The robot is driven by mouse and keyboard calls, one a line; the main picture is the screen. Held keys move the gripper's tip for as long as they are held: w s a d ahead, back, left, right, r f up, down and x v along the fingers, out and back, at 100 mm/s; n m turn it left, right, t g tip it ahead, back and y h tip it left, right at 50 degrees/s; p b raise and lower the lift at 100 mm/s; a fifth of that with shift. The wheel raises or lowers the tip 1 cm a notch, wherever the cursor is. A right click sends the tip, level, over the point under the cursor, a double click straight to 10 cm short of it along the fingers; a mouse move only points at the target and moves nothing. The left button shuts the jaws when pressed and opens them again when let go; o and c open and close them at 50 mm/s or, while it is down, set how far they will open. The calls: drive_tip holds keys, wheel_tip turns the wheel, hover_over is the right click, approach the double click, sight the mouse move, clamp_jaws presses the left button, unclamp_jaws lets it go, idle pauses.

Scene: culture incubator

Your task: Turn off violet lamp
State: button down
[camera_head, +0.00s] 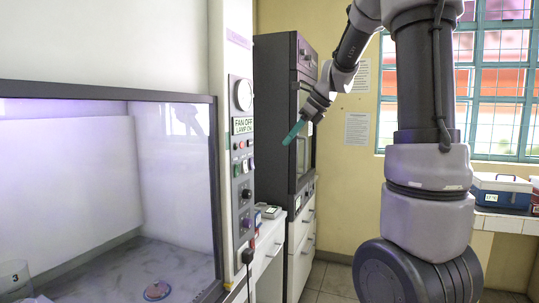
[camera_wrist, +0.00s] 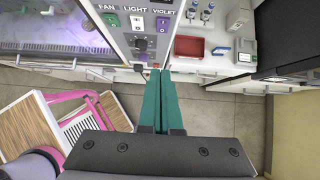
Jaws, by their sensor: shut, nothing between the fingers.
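The control panel of the cabinet shows in the head view (camera_head: 242,165) and at the top of the wrist view. In the wrist view it carries a green switch (camera_wrist: 111,20) under "FAN", a white switch (camera_wrist: 137,22) under "LIGHT" and a purple switch (camera_wrist: 163,24) under "VIOLET". A violet glow lights the cabinet interior (camera_head: 70,165). My gripper (camera_head: 290,138) has teal fingers, shut and empty, to the right of the panel in the head view. In the wrist view my gripper's fingertips (camera_wrist: 160,73) point toward the panel, below the purple switch and apart from it.
A tall dark appliance (camera_head: 275,110) stands behind my gripper. A white counter (camera_wrist: 205,68) holds a red tray (camera_wrist: 189,47) and small devices. A pink-framed stool (camera_wrist: 75,125) stands at the left below the cabinet. A dish (camera_head: 157,290) lies inside the cabinet.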

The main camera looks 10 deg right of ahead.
sight(253, 165)
drive_tip(key=w+a+r+x, duration=0.1)
drive_tip(key=x, duration=1.1)
drive_tip(key=shift+w+a+r, duration=0.2)
drive_tip(key=shift+w+a, duration=0.1)
drive_tip(key=shift+a, duration=0.2)
drive_tip(key=shift+w+a+f, duration=0.15)
drive_tip(key=shift+a, duration=0.1)
drive_tip(key=shift+r, duration=0.85)
